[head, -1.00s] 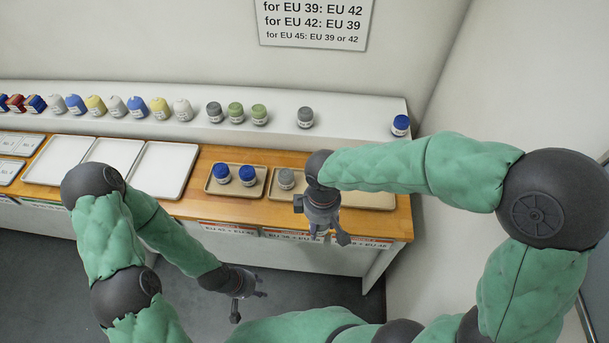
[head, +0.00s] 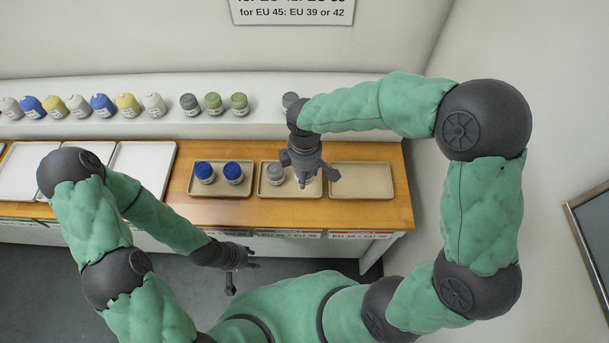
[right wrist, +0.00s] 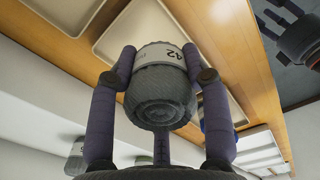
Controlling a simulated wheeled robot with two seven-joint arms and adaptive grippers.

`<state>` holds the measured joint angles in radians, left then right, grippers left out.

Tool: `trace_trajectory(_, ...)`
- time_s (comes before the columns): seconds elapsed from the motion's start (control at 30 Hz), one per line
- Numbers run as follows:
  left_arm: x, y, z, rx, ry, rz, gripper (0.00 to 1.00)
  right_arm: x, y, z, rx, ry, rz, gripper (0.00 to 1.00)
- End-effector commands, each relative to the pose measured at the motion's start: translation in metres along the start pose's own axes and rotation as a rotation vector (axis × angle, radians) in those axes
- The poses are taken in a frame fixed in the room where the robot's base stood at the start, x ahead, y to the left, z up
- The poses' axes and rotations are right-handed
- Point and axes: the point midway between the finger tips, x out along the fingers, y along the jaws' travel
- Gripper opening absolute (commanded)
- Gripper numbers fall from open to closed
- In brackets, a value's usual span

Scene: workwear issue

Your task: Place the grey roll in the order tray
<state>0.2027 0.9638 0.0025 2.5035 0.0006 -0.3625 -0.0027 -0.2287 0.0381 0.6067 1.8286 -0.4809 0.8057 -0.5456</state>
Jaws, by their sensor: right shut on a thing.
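My right gripper (head: 310,175) is over the middle tan tray (head: 290,193), fingers pointing down. In the right wrist view it is shut on a grey roll (right wrist: 160,85) with a white label reading 42. In the head view the gripper mostly hides this roll, and I cannot tell whether it touches the tray. Another grey roll (head: 275,174) stands in that tray, left of the gripper. An empty tan tray (head: 362,190) lies to the right. Which tray is the order tray is not readable. My left gripper (head: 241,274) is open and empty in front of the counter.
A tan tray (head: 196,192) at left holds two blue rolls (head: 232,172). White trays (head: 145,165) lie further left. The back shelf (head: 215,128) carries several rolls, one grey roll (head: 290,99) close behind my right wrist. A wall sign (head: 293,10) hangs above.

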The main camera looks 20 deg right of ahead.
Motion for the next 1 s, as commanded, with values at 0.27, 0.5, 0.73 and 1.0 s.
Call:
trace_trajectory(0.27, 0.009, -0.003, -0.001, 0.0, 0.0, 0.0, 0.4, 0.033, 0.026, -0.004, 0.001, -0.001, 0.0, 0.16)
trace_trajectory(0.5, 0.013, -0.005, -0.001, 0.0, 0.0, 0.0, 0.4, 0.047, 0.036, -0.006, 0.001, -0.001, -0.001, 0.16)
trace_trajectory(0.73, 0.02, -0.007, -0.001, 0.0, 0.0, 0.0, 0.4, 0.075, 0.035, -0.005, 0.001, -0.001, 0.0, 0.16)
trace_trajectory(1.0, 0.02, -0.007, -0.001, 0.0, 0.0, 0.0, 0.4, 0.075, 0.035, -0.006, 0.001, 0.0, 0.0, 0.16)
